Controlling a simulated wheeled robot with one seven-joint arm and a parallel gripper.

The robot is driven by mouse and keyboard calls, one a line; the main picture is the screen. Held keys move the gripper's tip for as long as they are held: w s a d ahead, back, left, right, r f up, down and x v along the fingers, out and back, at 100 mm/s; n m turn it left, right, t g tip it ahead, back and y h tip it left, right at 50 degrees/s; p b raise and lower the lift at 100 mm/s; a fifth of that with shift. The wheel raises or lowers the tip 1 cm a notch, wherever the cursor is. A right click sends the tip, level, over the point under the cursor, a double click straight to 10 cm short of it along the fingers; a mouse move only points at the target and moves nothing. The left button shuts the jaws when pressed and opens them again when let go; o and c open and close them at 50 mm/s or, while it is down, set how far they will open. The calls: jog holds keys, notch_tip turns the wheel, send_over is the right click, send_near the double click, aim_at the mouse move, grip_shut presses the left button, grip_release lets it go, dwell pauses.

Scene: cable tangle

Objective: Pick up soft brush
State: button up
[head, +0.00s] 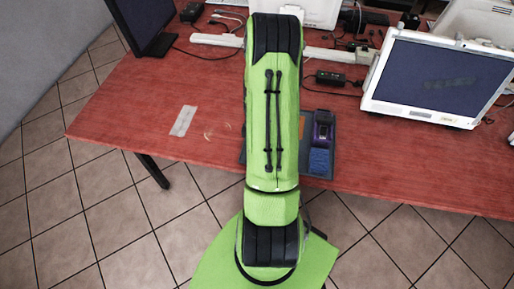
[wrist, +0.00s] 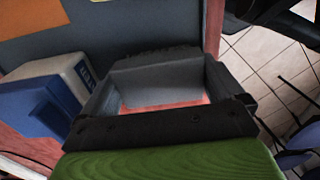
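No object can be surely told as the soft brush. In the head view a small blue item (head: 319,161) lies at the front of a dark grey mat (head: 318,176), by the table's front edge. It may be the brush, but it is too small to tell. My green arm covers the mat's left part and hides my gripper in this view. In the wrist view my gripper (wrist: 157,75) shows as a dark frame over the red table and dark mat.
A dark purple device (head: 323,130) stands behind the blue item. A white-framed monitor (head: 436,82) stands at right, a black screen (head: 146,22) at back left. Cables and a black adapter (head: 334,79) lie behind. The red table (head: 150,105) is mostly clear at left.

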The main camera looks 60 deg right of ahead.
notch_tip(320, 180, up, 10)
jog(key=shift+r+p, duration=0.1)
jog(key=shift+p, duration=1)
jog(key=shift+c, duration=0.2)
